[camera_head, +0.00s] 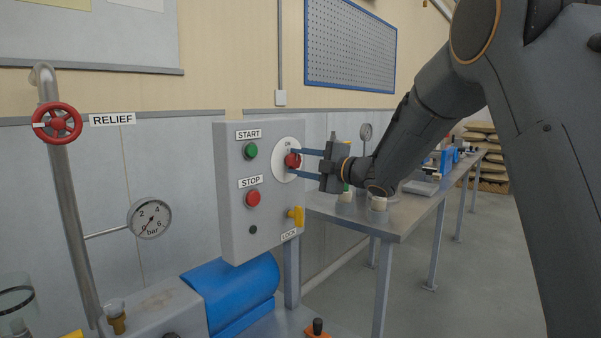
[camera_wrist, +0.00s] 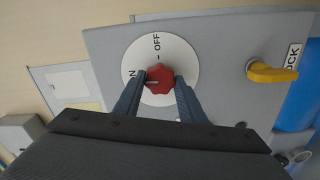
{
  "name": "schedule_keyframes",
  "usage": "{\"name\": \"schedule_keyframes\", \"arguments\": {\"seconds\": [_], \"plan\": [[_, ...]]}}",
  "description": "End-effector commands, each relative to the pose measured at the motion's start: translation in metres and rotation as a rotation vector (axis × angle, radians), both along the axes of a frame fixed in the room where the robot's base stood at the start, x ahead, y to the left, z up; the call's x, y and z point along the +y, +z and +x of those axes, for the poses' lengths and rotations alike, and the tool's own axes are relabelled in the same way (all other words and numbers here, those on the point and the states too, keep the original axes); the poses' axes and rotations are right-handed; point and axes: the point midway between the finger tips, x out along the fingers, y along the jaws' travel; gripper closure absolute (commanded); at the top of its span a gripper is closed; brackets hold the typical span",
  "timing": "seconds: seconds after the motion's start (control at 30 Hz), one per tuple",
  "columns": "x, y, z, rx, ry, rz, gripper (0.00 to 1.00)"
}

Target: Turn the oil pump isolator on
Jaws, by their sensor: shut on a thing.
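The oil pump isolator is a red lobed knob (camera_head: 292,161) on a white round dial (camera_head: 282,174), on the right side of the grey control box (camera_head: 232,200). In the wrist view the red knob (camera_wrist: 159,80) sits on the dial (camera_wrist: 183,62), with OFF at the top and ON at the left. A pale line on the knob points left, toward the ON side. My gripper (camera_head: 297,163) has its two blue fingers on either side of the knob and is shut on it; it also shows in the wrist view (camera_wrist: 160,84). Part of ON is hidden or faint.
The box also carries a green START button (camera_head: 250,151), a red STOP button (camera_head: 253,198) and a yellow LOCK handle (camera_head: 296,215). A pipe with a red RELIEF wheel (camera_head: 57,123) and gauge (camera_head: 149,218) stands left. A metal bench (camera_head: 415,215) stands right.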

Motion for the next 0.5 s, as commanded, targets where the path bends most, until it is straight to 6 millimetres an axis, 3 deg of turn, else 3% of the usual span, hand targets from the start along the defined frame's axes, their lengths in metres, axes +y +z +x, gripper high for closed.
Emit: {"name": "schedule_keyframes", "arguments": {"seconds": [0.5], "plan": [[0.0027, -0.0008, -0.0015, -0.079, 0.006, -0.063, 0.86]]}}
